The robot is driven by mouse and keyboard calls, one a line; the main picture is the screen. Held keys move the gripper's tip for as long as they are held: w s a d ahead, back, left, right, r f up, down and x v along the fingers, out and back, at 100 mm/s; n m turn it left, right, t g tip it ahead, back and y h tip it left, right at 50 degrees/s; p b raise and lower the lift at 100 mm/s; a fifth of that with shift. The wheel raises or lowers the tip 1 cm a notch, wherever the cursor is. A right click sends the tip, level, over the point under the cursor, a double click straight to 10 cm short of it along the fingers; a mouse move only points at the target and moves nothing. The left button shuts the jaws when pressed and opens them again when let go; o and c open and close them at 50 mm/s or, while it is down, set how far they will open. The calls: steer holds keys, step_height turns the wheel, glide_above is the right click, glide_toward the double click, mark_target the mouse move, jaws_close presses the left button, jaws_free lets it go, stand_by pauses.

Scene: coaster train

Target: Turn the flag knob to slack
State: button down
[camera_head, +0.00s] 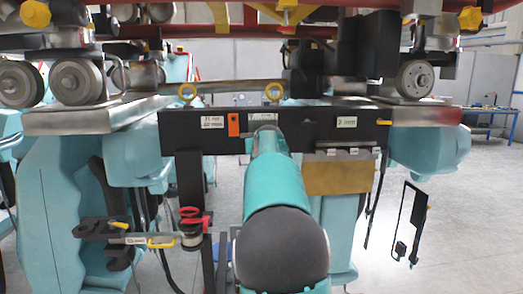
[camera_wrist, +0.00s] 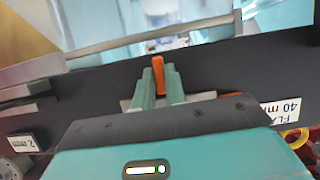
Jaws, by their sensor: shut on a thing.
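In the wrist view the two teal fingers of my gripper (camera_wrist: 160,82) are closed on a narrow orange piece, which I take to be the flag knob (camera_wrist: 157,62). Only its upper part shows between the fingers. It stands at a black bar. In the head view my arm reaches to the middle of the black bar (camera_head: 308,116), and the arm hides the knob. The knob's setting cannot be read.
An orange plate (camera_head: 233,125) sits on the bar left of my arm. A brass plate (camera_head: 338,177) hangs at right. A red-handled reel (camera_head: 194,218) stands at lower left. Wheeled train carriages flank the bar, with red structure overhead. Open floor lies at right.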

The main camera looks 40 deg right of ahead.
steer(key=shift+w, duration=0.1)
steer(key=c, duration=1.5)
jaws_free()
steer(key=shift+f, duration=0.1)
steer(key=v, duration=1.4)
